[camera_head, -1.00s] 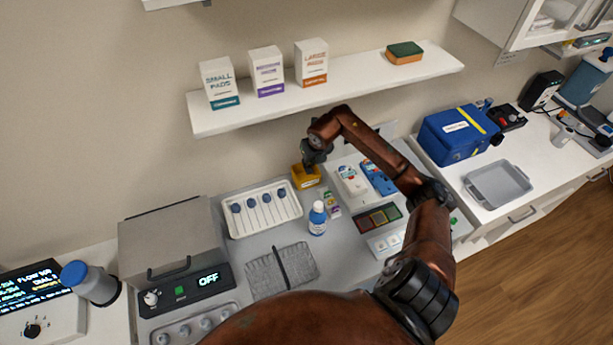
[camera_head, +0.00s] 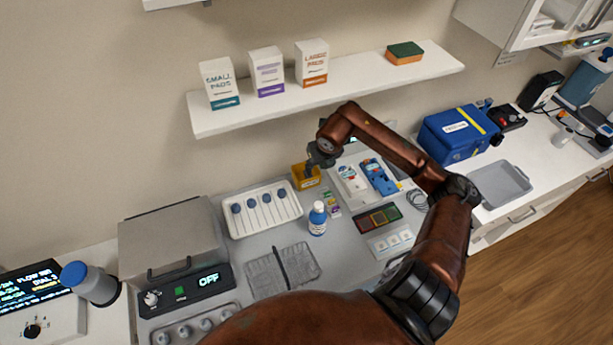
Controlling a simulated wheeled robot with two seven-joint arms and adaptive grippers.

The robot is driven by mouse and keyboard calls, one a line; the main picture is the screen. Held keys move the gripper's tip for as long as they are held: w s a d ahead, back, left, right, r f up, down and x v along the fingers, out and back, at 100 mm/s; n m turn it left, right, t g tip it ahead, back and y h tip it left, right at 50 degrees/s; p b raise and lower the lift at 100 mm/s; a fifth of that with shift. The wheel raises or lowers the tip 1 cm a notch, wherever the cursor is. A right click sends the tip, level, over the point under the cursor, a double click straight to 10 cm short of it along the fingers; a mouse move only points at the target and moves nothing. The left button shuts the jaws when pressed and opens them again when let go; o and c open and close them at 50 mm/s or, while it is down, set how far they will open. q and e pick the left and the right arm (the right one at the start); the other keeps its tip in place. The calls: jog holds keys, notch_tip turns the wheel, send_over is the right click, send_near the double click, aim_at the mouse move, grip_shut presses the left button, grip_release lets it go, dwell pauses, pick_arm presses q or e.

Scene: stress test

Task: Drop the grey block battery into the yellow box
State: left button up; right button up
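The yellow box (camera_head: 306,178) stands at the back of the counter, right of the white tray of blue-topped swabs. My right gripper (camera_head: 317,163) is at the box's top right edge, partly in front of its opening. Its fingertips are dark and small here, and I cannot tell whether they are open or shut. I cannot make out a grey block battery; the gripper and box wall hide the inside of the box. My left gripper is not in view.
A blue-capped bottle (camera_head: 318,218) stands in front of the box. The white tray (camera_head: 262,226) is left of it, and white and blue devices (camera_head: 378,177) lie to the right. The shelf (camera_head: 350,88) overhangs behind. A grey tray (camera_head: 499,184) sits farther right.

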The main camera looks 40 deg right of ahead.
jog(key=s+a, duration=0.2)
jog(key=s, duration=0.5)
jog(key=shift+s+a, duration=0.25)
jog(key=shift+s, duration=0.1)
